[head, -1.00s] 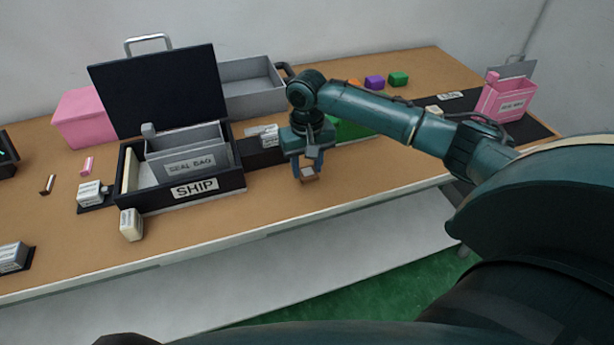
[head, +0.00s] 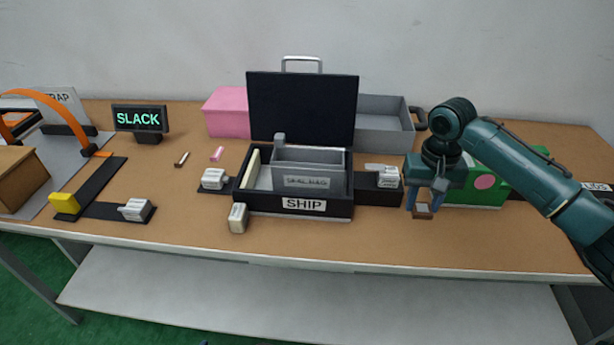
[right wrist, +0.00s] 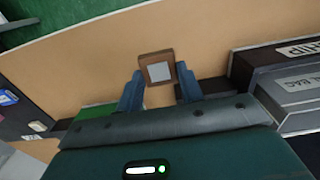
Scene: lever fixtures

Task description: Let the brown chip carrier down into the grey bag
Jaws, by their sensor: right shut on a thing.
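The brown chip carrier (head: 423,211) is a small brown square with a light grey centre. My right gripper (head: 424,203) is shut on it and holds it near the front of the table, to the right of the SHIP box. In the right wrist view the carrier (right wrist: 157,69) sits between the fingertips of my right gripper (right wrist: 160,82). The grey bag (head: 309,180), labelled SEAL BAG, stands upright inside the black SHIP box (head: 303,206); its inside is mostly hidden. Its label side also shows at the right of the right wrist view (right wrist: 290,85). My left gripper is not in view.
The raised black lid (head: 302,107) stands behind the bag. White labelled blocks flank the box, at left (head: 214,179) and right (head: 387,176). A small block (head: 238,217) stands at front left. A green box (head: 473,190) is behind my right gripper.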

